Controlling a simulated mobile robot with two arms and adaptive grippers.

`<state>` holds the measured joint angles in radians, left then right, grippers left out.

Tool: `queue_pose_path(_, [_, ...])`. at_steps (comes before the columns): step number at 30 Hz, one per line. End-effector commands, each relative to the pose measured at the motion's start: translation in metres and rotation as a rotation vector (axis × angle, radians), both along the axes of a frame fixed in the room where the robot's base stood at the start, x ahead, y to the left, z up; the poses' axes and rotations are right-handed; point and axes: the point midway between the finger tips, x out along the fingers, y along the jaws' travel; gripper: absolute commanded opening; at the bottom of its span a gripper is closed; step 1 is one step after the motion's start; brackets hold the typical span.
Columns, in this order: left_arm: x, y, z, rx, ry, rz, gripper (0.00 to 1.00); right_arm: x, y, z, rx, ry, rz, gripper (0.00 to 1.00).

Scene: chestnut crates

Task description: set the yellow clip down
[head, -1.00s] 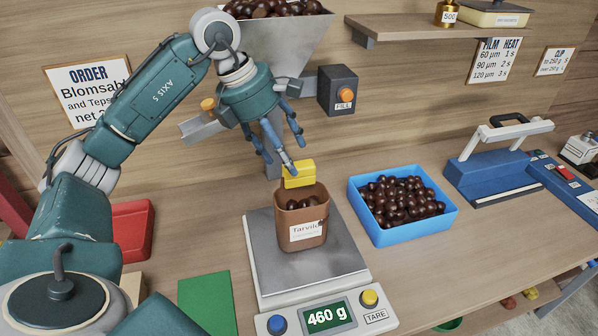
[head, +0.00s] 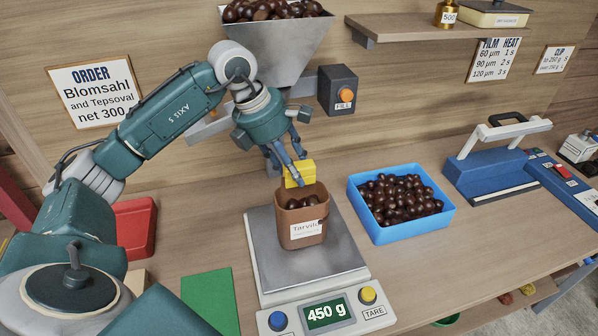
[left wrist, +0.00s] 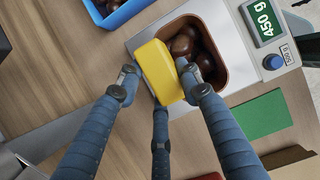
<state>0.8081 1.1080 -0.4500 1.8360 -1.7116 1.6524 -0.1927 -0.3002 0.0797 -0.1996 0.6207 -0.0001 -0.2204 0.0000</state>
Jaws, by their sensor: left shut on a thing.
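The yellow clip (head: 302,173) is held at the rim of a brown container (head: 301,232), on its back left side. My left gripper (head: 292,170) is shut on the clip from above. In the left wrist view the clip (left wrist: 157,70) sits between my blue fingers (left wrist: 160,88) and overlaps the container's edge. I cannot tell whether it touches the rim. The open container holds chestnuts (left wrist: 188,44) and bears a white label. It stands on the scale (head: 343,268), whose display reads 450 g. My right gripper is not in view.
A blue crate of chestnuts (head: 360,218) stands right of the scale. A green sheet (head: 210,298) and a red tray (head: 136,228) lie left of it. A hopper (head: 275,48) hangs above. A blue sealer (head: 492,178) is at right. Bare table lies in front of the crate.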

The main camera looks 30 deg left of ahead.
Motion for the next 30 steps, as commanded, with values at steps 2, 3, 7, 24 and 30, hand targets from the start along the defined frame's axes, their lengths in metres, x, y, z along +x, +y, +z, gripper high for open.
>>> queue_pose_path(2, [0.000, 0.000, 0.000, 0.000, 0.000, 0.000, 0.14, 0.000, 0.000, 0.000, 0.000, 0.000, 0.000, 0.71])
queue_pose_path(3, [0.000, 0.000, 0.000, 0.000, 0.000, 0.000, 0.14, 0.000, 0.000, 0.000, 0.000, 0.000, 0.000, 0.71])
queue_pose_path(7, [0.001, 0.000, 0.003, -0.001, -0.002, 0.000, 0.14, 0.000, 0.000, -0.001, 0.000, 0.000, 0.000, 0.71])
queue_pose_path(24, [0.002, -0.001, 0.109, -0.003, -0.010, 0.000, 0.13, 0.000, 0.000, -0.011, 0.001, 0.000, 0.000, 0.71])
queue_pose_path(30, [0.001, 0.000, 0.162, 0.001, -0.005, 0.002, 0.13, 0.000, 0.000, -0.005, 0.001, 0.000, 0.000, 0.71])
